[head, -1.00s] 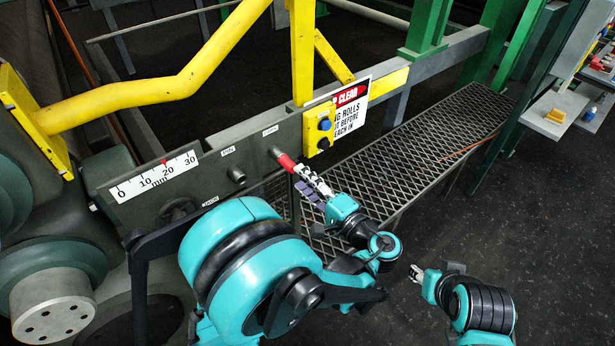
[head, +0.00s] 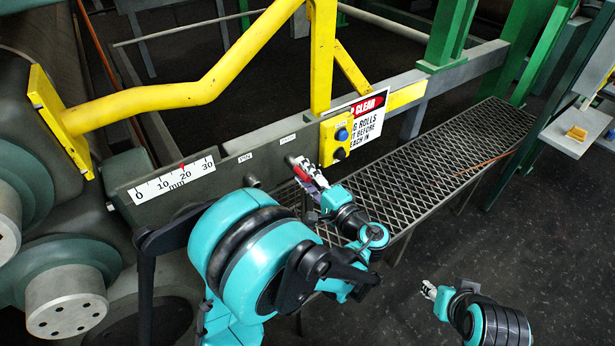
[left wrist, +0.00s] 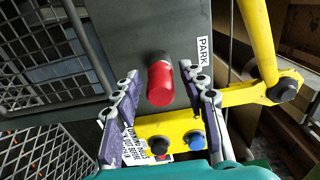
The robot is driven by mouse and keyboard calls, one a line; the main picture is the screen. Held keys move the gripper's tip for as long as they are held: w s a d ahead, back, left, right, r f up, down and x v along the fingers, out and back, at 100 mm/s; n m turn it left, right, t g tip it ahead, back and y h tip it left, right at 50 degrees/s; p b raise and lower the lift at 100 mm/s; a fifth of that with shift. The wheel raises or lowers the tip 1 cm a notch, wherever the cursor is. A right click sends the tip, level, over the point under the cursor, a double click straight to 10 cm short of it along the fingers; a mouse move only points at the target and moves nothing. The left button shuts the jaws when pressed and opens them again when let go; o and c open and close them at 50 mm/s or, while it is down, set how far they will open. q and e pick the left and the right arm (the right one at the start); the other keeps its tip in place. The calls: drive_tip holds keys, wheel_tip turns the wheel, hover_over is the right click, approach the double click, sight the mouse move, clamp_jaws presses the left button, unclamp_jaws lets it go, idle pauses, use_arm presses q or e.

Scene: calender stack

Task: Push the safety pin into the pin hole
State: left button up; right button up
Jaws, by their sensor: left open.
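A red pin handle (head: 301,172) with a dark collar sticks out of the grey panel by the PARK label. In the left wrist view the red handle (left wrist: 160,82) sits between the fingers of my left gripper (left wrist: 158,74). Those fingers are open, one on each side, with visible gaps to the handle. In the head view my left gripper (head: 308,176) overlaps the red handle. A second, short round socket (head: 252,181) is on the panel to the left, with nothing red in it. My right gripper (head: 429,289) is low at right, away from the panel; its fingers are too small to judge.
A yellow button box (head: 336,140) with a blue and a black button is just right of the pin. A yellow bar (head: 200,92) crosses above. A millimetre scale (head: 172,182) is at left. A mesh walkway (head: 440,155) runs behind my left gripper.

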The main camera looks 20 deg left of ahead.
sight(310, 179)
use_arm(q)
clamp_jaws()
drive_tip(key=shift+v, duration=1.65)
idle(1.1)
drive_tip(key=shift+b+v, duration=0.4)
drive_tip(key=shift+v, duration=2.45)
